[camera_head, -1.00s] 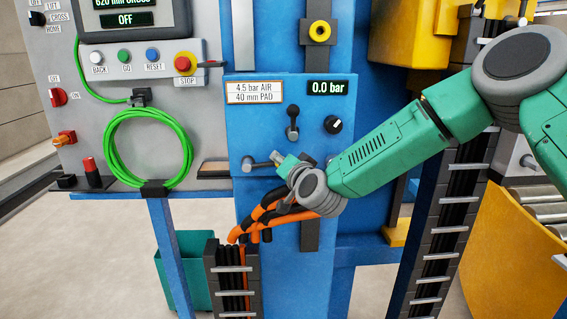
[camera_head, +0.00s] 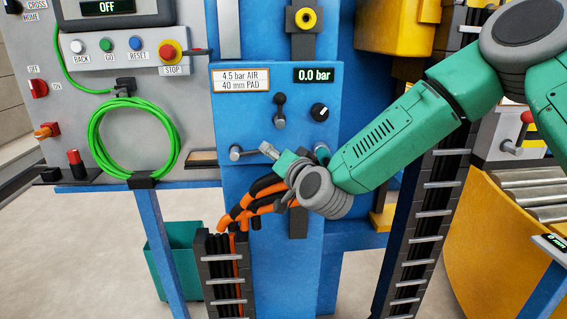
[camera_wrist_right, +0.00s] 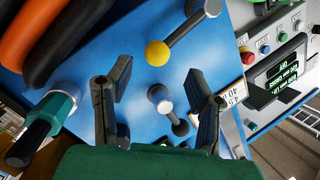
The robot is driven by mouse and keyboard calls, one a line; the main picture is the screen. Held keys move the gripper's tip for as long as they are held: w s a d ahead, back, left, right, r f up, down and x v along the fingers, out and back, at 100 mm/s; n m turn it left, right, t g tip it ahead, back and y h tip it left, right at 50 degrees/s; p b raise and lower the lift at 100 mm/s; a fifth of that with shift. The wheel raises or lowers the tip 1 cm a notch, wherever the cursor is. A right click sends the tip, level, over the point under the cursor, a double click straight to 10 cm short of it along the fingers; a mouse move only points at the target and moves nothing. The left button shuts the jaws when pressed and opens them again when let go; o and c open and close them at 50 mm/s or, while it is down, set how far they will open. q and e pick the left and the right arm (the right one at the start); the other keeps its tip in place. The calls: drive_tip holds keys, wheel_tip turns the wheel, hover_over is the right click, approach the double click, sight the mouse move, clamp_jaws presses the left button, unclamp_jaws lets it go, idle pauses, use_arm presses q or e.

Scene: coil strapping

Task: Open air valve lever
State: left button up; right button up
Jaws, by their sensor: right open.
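The blue valve panel (camera_head: 226,110) carries a grey lever (camera_head: 237,153) at lower left, its rod pointing right towards my right gripper (camera_head: 274,153). In the right wrist view this lever (camera_wrist_right: 187,29) ends in a yellow ball, above and beyond the fingertips. A small dark lever (camera_head: 279,112) stands upright higher on the panel. In the wrist view it (camera_wrist_right: 171,113) shows between the spread fingers of my right gripper (camera_wrist_right: 158,85). The fingers are open and empty; contact with either lever cannot be told. My left gripper is not in view.
The gauge (camera_head: 313,75) reads 0.0 bar. A black knob (camera_head: 320,112) is at the panel's right. Orange hoses (camera_head: 255,203) hang below my gripper and show close by in the wrist view (camera_wrist_right: 35,35). A green cable coil (camera_head: 134,138) hangs at left.

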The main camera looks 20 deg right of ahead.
drive_tip(key=s, duration=0.6)
drive_tip(key=shift+r, duration=0.2)
